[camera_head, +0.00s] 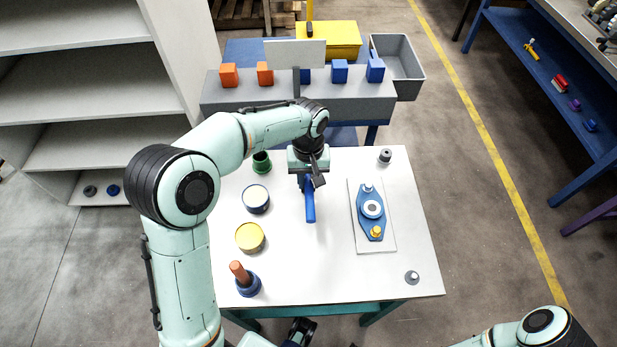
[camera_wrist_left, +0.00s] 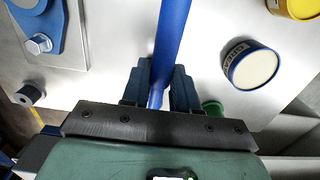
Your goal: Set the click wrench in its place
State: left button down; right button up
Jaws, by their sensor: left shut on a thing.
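My left gripper (camera_head: 308,180) is over the back middle of the white table and is shut on the click wrench (camera_head: 310,207), a blue rod-like tool. The blue length of the wrench points toward the front of the table in the head view. In the left wrist view the wrench (camera_wrist_left: 172,40) runs up from between the fingers (camera_wrist_left: 160,85). A blue flange (camera_head: 372,212) with bolts lies on a pale plate (camera_head: 374,245) to the right. My right gripper cannot be made out.
Small grey pieces stand at back right (camera_head: 385,156) and front right (camera_head: 412,277). The conveyor (camera_head: 345,103) is behind. Front middle is clear.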

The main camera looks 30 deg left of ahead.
pick_arm(q)
jog(key=shift+f, duration=0.2)
jog(key=shift+f+b, duration=0.8)
jog(key=shift+f, duration=0.55)
jog(key=c, duration=0.8)
grip_release()
jog(key=shift+r, duration=0.1)
jog(key=r, duration=0.4)
jog(key=r+p, duration=0.1)
jog(key=r, duration=0.3)
jog(key=r+p, duration=0.1)
jog(key=r, duration=0.4)
jog(key=shift+w+a+r, duration=0.1)
jog(key=shift+w+a, duration=0.05)
jog(key=shift+w, duration=0.1)
